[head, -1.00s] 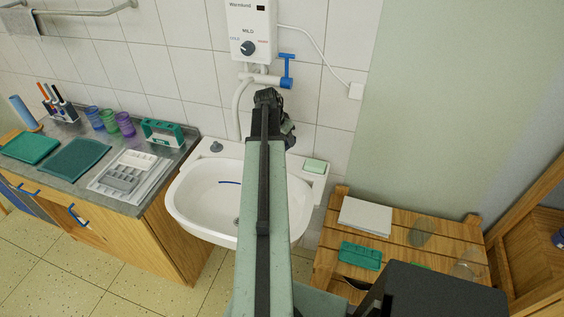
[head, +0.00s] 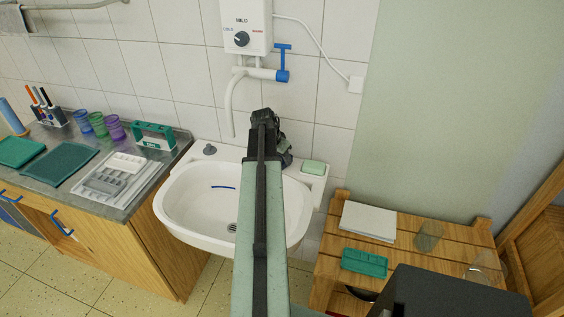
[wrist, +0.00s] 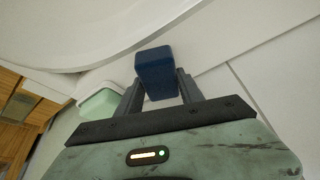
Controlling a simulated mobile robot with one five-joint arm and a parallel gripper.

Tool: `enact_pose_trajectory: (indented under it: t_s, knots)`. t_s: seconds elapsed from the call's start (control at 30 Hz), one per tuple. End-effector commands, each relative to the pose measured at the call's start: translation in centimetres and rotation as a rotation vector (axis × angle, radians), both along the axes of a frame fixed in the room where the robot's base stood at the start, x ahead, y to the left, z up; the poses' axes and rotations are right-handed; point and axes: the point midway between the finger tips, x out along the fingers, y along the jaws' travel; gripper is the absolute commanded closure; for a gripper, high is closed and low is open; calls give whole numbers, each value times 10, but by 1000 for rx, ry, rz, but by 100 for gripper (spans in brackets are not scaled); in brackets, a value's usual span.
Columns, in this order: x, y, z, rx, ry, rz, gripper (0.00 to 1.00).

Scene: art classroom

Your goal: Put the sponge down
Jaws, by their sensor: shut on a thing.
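In the wrist view a dark blue block (wrist: 156,73), which I take to be the sponge, sits between the fingers of my gripper (wrist: 160,88). My gripper is shut on it and holds it by or over the white sink's rim. Whether the block touches the sink cannot be told. In the head view the end of my arm is above the back of the white sink (head: 178,200), below the water heater. My arm hides the block and the fingers there.
A pale green bar (head: 313,167) lies on the sink's back right corner; it also shows in the wrist view (wrist: 101,103). A blue-handled tap (head: 282,75) hangs above. A cluttered counter (head: 133,205) stands left, a slatted wooden table (head: 400,254) right.

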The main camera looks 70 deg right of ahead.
Motion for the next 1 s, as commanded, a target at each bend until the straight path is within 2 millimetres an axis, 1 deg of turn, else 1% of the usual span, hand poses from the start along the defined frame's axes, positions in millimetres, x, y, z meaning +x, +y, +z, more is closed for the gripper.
enact_pose_trajectory:
  t_s: [0.03,0.07,0.1,0.13,0.4,0.53,0.7,0.9,1.0]
  knots:
    - [-1,2,-1,7,-1,-3,100]
    - [-1,2,-1,7,0,-3,48]
    - [-1,2,-1,7,0,-3,36]
    - [-1,2,-1,7,-1,-3,34]
    - [-1,1,0,5,-1,-3,34]
    - [-1,1,-7,4,0,-3,34]
    - [1,10,24,4,0,-2,34]
    - [11,21,62,4,0,-2,34]
    - [13,25,71,4,0,-2,34]
